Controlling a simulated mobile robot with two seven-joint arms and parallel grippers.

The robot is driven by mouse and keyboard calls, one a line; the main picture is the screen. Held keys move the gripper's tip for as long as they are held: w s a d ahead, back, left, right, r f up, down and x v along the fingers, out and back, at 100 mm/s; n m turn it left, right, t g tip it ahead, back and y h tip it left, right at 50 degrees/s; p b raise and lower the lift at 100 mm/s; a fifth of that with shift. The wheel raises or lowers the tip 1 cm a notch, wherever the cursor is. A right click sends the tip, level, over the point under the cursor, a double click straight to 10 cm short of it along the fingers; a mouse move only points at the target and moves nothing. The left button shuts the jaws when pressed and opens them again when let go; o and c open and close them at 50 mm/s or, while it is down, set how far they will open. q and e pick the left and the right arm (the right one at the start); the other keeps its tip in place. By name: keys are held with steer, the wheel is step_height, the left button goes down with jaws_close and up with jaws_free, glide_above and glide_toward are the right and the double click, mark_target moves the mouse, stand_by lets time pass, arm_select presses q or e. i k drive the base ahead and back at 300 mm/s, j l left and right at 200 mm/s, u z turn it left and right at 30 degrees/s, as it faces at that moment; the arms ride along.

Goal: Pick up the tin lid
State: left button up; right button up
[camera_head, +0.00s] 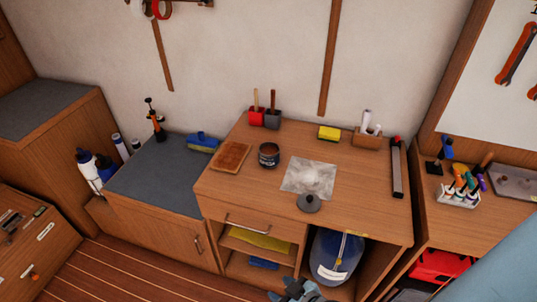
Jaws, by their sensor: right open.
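The tin lid (309,203) seems to be the dark grey disc with a small raised middle at the front edge of the wooden worktop (355,213). It lies at the lower edge of a pale crumpled sheet (293,181). An open dark tin (269,155) stands behind and left of it. My right gripper (295,288) shows at the bottom edge, partly cut off. It is open, below and in front of the worktop, well apart from the lid. My left gripper is not in view.
A brown slab (231,157) lies left of the tin. Red and grey cups (264,118), a yellow sponge (329,133) and a wooden holder (367,138) stand at the back. A long dark bar (397,170) lies at the right. The worktop right of the lid is clear.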

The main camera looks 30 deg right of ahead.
mark_target(309, 202)
steer(key=z, duration=1.3)
